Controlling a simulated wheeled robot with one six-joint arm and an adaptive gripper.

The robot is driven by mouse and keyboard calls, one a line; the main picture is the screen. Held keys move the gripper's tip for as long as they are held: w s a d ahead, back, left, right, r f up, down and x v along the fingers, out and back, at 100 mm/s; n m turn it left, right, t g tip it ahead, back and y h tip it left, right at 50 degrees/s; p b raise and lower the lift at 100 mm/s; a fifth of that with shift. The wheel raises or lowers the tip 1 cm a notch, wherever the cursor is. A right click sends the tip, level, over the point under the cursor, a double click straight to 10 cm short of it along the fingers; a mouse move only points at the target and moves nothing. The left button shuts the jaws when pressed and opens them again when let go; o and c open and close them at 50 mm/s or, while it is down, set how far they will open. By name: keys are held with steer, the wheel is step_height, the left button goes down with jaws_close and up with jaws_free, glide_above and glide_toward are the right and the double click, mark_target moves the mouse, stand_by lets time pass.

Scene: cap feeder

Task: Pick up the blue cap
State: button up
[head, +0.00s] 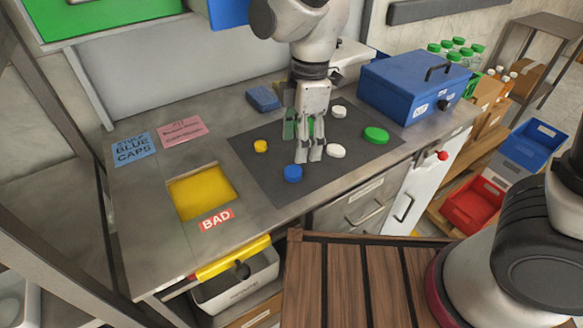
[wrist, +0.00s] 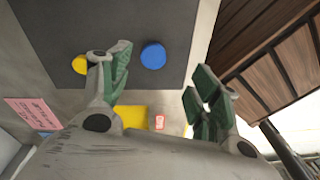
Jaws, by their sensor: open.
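The blue cap (head: 293,173) lies on the dark mat (head: 262,168), near its front edge. In the wrist view the blue cap (wrist: 153,55) is beyond the fingertips, between their lines and nearer the left finger. My gripper (head: 308,152) is over the mat, just behind and to the right of the blue cap in the head view. In the wrist view my gripper (wrist: 160,85) has its green-padded fingers wide apart with nothing between them. The height of the fingertips above the mat is hard to tell.
A yellow cap (head: 260,146), white caps (head: 336,151) and a green cap (head: 376,135) lie on the mat. A blue box (head: 412,86) stands at the back right. A yellow-lined opening (head: 200,192) by a BAD label (head: 216,219) is at the left.

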mark_target(294, 170)
steer(key=shift+w+a+r+n, duration=0.1)
steer(key=shift+w+a+n, duration=0.2)
steer(key=shift+n, duration=0.4)
steer(key=shift+a+n+y, duration=0.15)
steer(key=shift+n+y, duration=0.15)
steer(key=shift+n, duration=0.4)
steer(key=f, duration=0.7)
steer(key=shift+s+a+f, duration=0.25)
steer(key=shift+s+f, duration=0.1)
steer(key=shift+s, duration=0.05)
steer(key=c, duration=0.8)
